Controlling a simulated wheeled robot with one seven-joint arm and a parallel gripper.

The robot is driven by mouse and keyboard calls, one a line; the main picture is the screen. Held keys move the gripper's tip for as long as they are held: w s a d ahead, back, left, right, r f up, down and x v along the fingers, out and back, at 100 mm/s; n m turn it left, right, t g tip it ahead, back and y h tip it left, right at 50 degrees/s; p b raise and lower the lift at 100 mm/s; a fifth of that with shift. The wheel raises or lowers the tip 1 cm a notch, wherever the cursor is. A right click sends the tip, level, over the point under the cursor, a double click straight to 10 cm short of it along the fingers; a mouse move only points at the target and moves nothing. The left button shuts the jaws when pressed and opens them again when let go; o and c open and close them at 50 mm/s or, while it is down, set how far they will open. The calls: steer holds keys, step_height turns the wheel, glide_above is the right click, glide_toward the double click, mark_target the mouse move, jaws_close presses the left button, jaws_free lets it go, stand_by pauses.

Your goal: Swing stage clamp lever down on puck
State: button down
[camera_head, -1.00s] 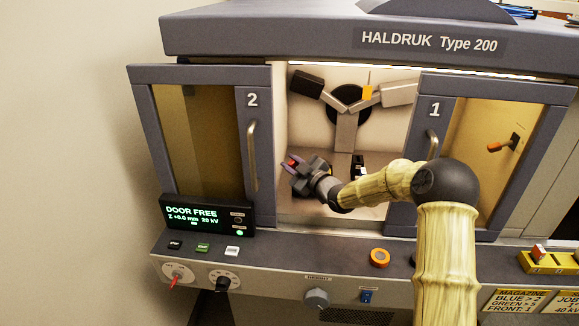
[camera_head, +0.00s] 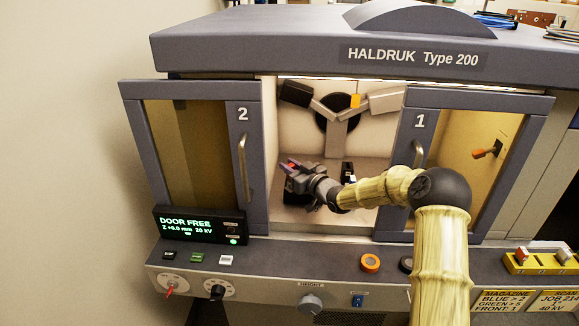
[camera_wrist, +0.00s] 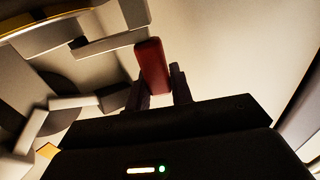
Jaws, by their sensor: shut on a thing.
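My gripper (camera_head: 290,165) is inside the open chamber, near its left side, pointing left. It is shut on a small red block (camera_wrist: 153,65), which looks like the grip of the clamp lever. In the wrist view the block stands between the two dark fingers (camera_wrist: 158,88). A grey bar (camera_wrist: 110,45) runs close beside the red block; I cannot tell whether they are joined. I cannot make out the puck; my gripper and wrist hide much of the stage.
Door 2 (camera_head: 244,210) frames the chamber's left and door 1 (camera_head: 393,215) its right. Grey arms on a black disc (camera_head: 327,108) with an orange block (camera_head: 355,101) are on the back wall. A small black-and-white part (camera_head: 348,172) stands right of my gripper.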

steer(key=c, duration=1.5)
jaws_free()
steer(key=b+v, duration=0.2)
steer(key=v, duration=1.5)
steer(key=shift+s+d+b, duration=0.1)
steer(key=shift+d+b, duration=0.2)
